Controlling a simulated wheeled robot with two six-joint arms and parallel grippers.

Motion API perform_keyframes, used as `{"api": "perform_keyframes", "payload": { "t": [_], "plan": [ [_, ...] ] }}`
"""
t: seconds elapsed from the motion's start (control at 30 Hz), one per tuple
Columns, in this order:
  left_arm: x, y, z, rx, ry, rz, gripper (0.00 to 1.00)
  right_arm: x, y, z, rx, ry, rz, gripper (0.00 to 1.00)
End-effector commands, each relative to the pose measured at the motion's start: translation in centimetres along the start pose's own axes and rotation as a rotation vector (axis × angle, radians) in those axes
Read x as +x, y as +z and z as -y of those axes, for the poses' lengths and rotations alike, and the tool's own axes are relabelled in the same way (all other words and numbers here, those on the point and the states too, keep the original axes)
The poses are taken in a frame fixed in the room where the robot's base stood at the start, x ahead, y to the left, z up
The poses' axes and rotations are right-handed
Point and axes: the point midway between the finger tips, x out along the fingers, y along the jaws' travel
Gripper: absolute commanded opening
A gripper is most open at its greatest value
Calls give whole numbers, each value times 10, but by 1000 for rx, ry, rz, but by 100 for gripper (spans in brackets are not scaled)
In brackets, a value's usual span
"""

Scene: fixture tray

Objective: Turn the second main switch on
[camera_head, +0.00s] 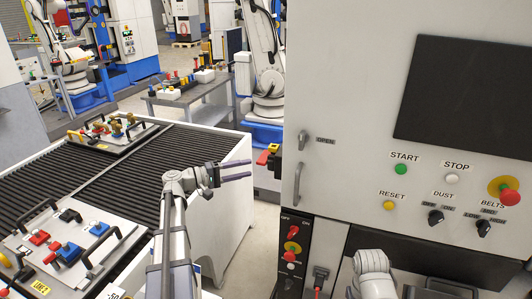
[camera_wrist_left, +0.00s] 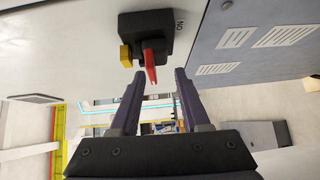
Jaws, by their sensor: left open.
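A main switch with a black body (camera_wrist_left: 160,28), a red handle (camera_wrist_left: 150,65) and a yellow tab (camera_wrist_left: 126,55) is on the cabinet's side wall. Its red handle (camera_head: 263,157) and yellow tab (camera_head: 273,147) also show in the head view, left of the cabinet front. An ON label (camera_wrist_left: 180,22) is beside the body. My left gripper (camera_head: 250,169) is open, fingers pointing right, just short of the switch. In the left wrist view its fingertips (camera_wrist_left: 157,73) are apart on either side of the handle's line, with no contact visible. My right gripper is out of view.
The cabinet front has START (camera_head: 401,169) and STOP (camera_head: 452,179) buttons, knobs and a red emergency button (camera_head: 508,195). A lower black panel (camera_head: 292,250) carries a red switch. A ribbed conveyor (camera_head: 90,175) with fixture trays lies left.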

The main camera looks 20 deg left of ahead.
Motion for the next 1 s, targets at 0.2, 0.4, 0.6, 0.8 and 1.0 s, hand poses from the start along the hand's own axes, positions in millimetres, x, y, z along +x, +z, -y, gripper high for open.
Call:
{"api": "perform_keyframes", "payload": {
  "t": [0.2,0.4,0.6,0.8,1.0],
  "plan": [
    [-16,-13,-9,-6,45,-33,46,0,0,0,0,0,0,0],
    [0,-13,-10,-6,44,-29,46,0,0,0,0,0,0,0],
    [32,-14,-11,-6,43,-29,46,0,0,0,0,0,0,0],
    [55,-15,-12,-6,43,-29,46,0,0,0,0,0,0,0],
    [63,-15,-12,-6,43,-31,46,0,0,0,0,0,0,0]
  ]
}}
